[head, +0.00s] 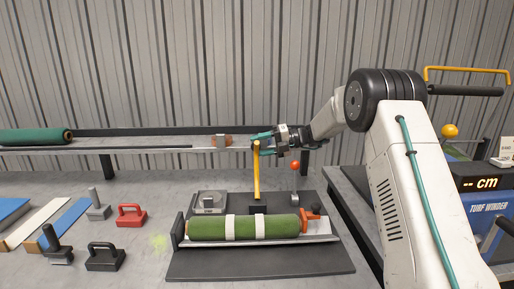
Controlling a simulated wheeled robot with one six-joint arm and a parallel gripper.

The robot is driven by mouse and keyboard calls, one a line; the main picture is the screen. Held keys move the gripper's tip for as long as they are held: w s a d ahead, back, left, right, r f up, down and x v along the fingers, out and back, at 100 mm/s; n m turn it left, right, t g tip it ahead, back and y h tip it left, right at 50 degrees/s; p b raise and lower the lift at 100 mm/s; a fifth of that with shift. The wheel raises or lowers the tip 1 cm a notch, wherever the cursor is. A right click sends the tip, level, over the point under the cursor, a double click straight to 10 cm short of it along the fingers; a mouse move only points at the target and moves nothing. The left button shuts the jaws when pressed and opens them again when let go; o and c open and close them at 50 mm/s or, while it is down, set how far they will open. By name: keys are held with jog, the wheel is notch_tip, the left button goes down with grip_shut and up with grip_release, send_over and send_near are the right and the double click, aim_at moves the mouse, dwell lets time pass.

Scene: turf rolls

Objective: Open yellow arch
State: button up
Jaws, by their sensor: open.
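A yellow arch (257,178) stands upright on a dark base behind the green turf roll and looks like a narrow post from here. My gripper (260,143) is at its top end, pointing left, with its teal fingers apart. The fingers overlap the arch's top in this view; whether they touch it I cannot tell. The green turf roll (204,227) with two white bands lies in a metal cradle (320,239) on a dark plate (260,264).
A red-knobbed lever (295,166) stands right of the arch. A rail (150,148) with another turf roll (34,136) runs behind. Red (132,214) and black (105,257) handled blocks sit left. The turf winder (484,183) is right, beside a yellow bar (466,69).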

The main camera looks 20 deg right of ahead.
jog(key=v, duration=0.6)
jog(key=shift+s, duration=0.1)
jog(key=shift+r, duration=0.1)
jog(key=s+a+r+n+g+h, duration=0.1)
jog(key=s+a+r+n+h, duration=0.15)
jog(key=s+n, duration=0.4)
jog(key=s+a+r+n+g+h, duration=0.2)
jog(key=s+a+r+n, duration=0.15)
jog(key=s, duration=0.65)
jog(key=s+a+r+n+g+h, duration=0.1)
jog(key=s+a+r+n+h, duration=0.1)
jog(key=s+a+n, duration=0.35)
jog(key=s+d+f+n+h, duration=0.2)
jog(key=s+n, duration=0.4)
jog(key=s, duration=0.4)
jog(key=s+d+f+n+t+h, duration=0.1)
jog(key=s+d+f+n+h, duration=0.1)
jog(key=s+n, duration=0.5)
jog(key=s+d+f+n+h, duration=0.2)
jog(key=s+n+h, duration=0.3)
jog(key=s, duration=0.8)
jog(key=shift+s+f+n+t, duration=0.3)
jog(key=shift+f+n, duration=0.45)
jog(key=shift+n, duration=0.5)
jog(key=shift+d, duration=0.1)
